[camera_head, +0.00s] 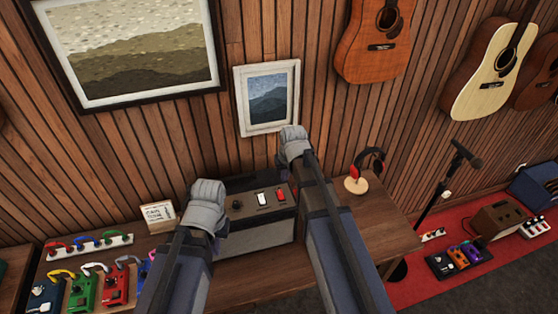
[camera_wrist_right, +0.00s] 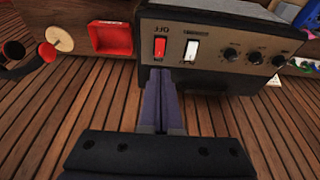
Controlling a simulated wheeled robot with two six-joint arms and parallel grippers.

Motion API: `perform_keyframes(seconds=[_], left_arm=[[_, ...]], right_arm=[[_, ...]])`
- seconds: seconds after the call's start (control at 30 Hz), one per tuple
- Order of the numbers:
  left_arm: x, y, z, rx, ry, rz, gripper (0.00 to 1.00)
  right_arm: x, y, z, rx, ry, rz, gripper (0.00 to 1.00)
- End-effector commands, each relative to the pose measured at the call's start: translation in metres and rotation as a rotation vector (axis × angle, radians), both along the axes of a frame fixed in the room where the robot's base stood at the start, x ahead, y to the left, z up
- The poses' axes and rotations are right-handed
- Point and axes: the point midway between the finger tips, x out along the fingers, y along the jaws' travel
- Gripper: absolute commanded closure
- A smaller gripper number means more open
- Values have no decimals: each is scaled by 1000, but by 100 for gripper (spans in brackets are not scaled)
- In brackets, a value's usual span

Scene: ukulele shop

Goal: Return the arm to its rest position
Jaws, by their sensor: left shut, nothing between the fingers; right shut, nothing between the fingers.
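My right arm reaches up the middle of the head view, its grey wrist above the back of the amplifier (camera_head: 255,243). The right gripper (camera_wrist_right: 162,75) shows in the right wrist view with its two dark fingers together and empty. Their tips are close to the amplifier panel by the red switch (camera_wrist_right: 160,47); I cannot tell whether they touch. A white switch (camera_wrist_right: 191,50) sits beside it. My left gripper (camera_head: 212,238) is shut at the amplifier's left side in the head view, mostly hidden by its own wrist.
A small sign (camera_head: 158,216) and several coloured pedals (camera_head: 115,285) stand at left. A microphone stand (camera_head: 440,182) rises beyond the table's right edge. Framed pictures and guitars hang behind.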

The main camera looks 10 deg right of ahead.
Motion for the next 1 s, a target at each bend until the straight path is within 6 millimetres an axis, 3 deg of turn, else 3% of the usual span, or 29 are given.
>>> perform_keyframes(seconds=[0.17,0.27,0.37,0.7,0.9,1.0], left_arm=[[0,0,-2,0,0,0,100],[0,0,-16,0,0,-2,100],[0,0,-46,0,-1,-6,100],[1,1,-161,2,-1,-27,100],[1,1,-214,3,-2,-39,100],[1,1,-230,3,-2,-43,100]], right_arm=[[-1,1,-2,0,1,1,100],[-9,9,-17,-2,14,14,100],[-27,27,-48,-11,45,44,100],[-121,97,-169,-73,196,178,100],[-170,120,-222,-118,268,240,100],[-186,126,-238,-136,293,261,100]])
